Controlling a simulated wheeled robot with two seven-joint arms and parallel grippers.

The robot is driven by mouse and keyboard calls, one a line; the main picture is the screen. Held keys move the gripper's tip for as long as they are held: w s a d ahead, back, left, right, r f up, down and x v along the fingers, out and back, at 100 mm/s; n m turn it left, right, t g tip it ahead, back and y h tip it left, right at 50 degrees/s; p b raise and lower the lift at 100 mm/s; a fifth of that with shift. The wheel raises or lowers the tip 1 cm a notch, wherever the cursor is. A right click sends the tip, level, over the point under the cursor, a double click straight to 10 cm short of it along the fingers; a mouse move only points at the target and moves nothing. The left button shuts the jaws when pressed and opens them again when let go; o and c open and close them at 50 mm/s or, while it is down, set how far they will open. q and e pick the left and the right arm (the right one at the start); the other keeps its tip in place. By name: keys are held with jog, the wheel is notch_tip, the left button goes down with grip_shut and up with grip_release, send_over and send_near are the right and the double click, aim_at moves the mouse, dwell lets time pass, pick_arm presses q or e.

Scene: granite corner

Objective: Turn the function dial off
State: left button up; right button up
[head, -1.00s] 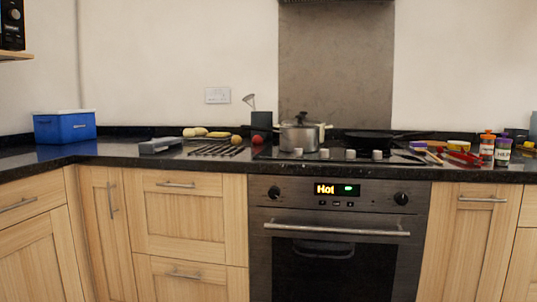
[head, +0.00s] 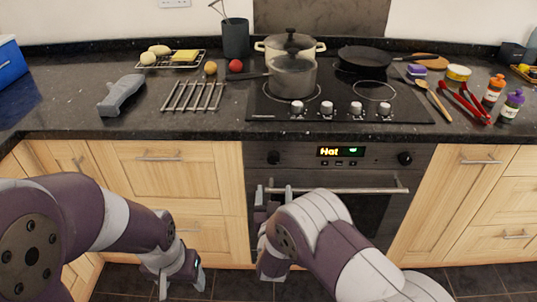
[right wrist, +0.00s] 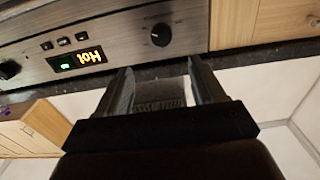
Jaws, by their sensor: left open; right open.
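The oven panel has two round black dials, a left dial (head: 273,158) and a right dial (head: 405,158), with a lit display (head: 337,151) reading "Hot" between them. I cannot tell which is the function dial, nor read the settings. My right gripper (head: 273,194) is open and empty, below the left dial and in front of the oven handle's left end. In the right wrist view, turned upside down, the left dial (right wrist: 160,34) lies just beyond the open fingertips (right wrist: 160,70), apart from them. My left gripper (head: 181,283) is open and empty, low before the cabinets.
The oven handle (head: 345,189) runs across the door below the panel. Above, the hob (head: 340,108) has several knobs along its front and holds pots and a pan (head: 364,58). A grey tool (head: 121,94) and a rack (head: 192,96) lie on the counter to the left.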

aim_at(273, 161)
jog(key=w, duration=0.6)
jog(key=w+b, duration=0.1)
jog(key=w, duration=0.5)
jog(key=shift+w+a+f, duration=0.15)
jog(key=shift+w, duration=0.05)
jog(key=c, duration=1.1)
